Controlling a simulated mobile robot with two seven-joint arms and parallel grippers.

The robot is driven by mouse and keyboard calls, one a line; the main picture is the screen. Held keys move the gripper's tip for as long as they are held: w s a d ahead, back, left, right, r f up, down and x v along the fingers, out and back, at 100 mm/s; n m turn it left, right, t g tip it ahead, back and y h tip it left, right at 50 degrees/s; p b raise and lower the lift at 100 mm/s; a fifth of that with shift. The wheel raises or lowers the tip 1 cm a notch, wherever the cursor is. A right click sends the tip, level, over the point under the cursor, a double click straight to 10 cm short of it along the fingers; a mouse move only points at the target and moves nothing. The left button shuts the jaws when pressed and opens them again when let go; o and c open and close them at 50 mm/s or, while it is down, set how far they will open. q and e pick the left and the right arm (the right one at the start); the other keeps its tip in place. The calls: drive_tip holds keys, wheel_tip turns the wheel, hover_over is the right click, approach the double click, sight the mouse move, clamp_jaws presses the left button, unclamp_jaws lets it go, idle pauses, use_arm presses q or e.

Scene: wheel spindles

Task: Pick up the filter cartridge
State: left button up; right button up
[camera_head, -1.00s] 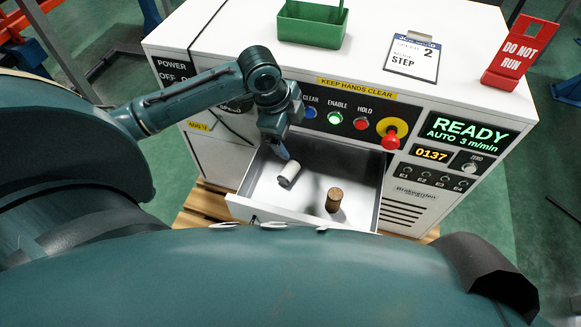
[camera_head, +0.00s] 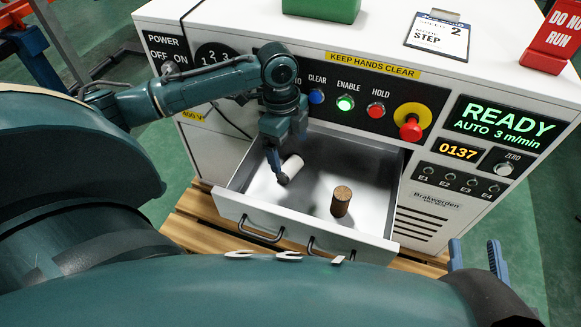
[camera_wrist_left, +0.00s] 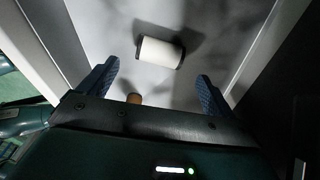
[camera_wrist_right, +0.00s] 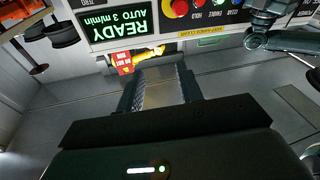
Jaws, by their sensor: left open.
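The filter cartridge, which I take to be the white cylinder with dark ends (camera_head: 292,167), lies on its side in the open drawer. In the left wrist view the cartridge (camera_wrist_left: 160,53) is just beyond the fingertips, between their lines, and casts a shadow on the drawer floor. My left gripper (camera_head: 277,172) reaches down into the drawer and partly overlaps the cartridge in the head view. Its fingers (camera_wrist_left: 158,72) are open with nothing between them. My right gripper (camera_head: 476,254) is open and empty, low at the right, outside the drawer; it also shows in its wrist view (camera_wrist_right: 160,75).
A brown cylinder (camera_head: 341,201) stands upright in the drawer, right of the cartridge. The white drawer walls (camera_head: 384,236) surround both. The control panel with a red emergency button (camera_head: 410,127) is above. A green container (camera_head: 320,8) and a red sign (camera_head: 553,40) stand on top.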

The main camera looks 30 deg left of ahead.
use_arm(q)
drive_tip(key=f+b, duration=0.1)
drive_tip(key=f, duration=0.2)
drive_tip(key=f+b, duration=0.2)
drive_tip(key=f, duration=0.1)
drive_tip(key=shift+s+d, duration=0.1)
drive_tip(key=shift+d, duration=0.1)
drive_tip(key=shift+f, duration=0.15)
drive_tip(key=c, duration=1.1)
use_arm(e)
drive_tip(key=shift+a+f+m+y, duration=0.15)
drive_tip(key=shift+a+m+y, duration=0.2)
drive_tip(key=shift+m+y, duration=0.05)
use_arm(q)
drive_tip(key=shift+c, duration=0.2)
